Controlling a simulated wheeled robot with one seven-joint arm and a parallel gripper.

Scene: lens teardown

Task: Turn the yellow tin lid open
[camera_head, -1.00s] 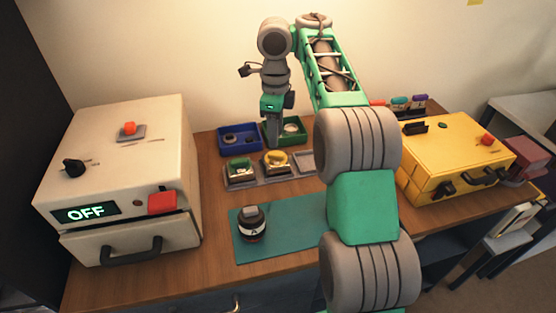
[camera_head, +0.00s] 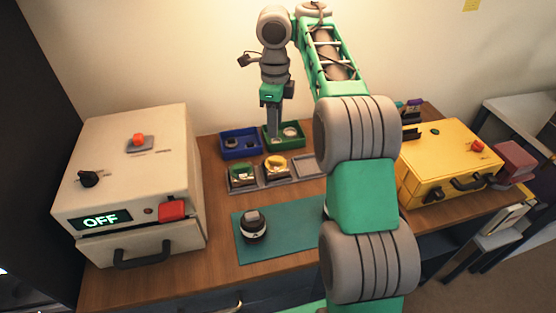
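The yellow tin (camera_head: 277,166), with a knob-like piece on top, sits in the middle place of a grey tray (camera_head: 262,187) on the table. My gripper (camera_head: 274,137) points straight down behind and above the yellow tin, at the left part of a green bin (camera_head: 299,145). It appears apart from the tin. Its fingers are small and narrow here, so I cannot tell whether they are open or shut, or whether they hold anything.
A green-topped tin (camera_head: 242,174) sits left of the yellow one; the tray's right place looks empty. A blue bin (camera_head: 240,153) stands behind. A dark round lens part (camera_head: 253,232) stands on the teal mat (camera_head: 285,245). A white box (camera_head: 130,170) and yellow case (camera_head: 445,160) flank them.

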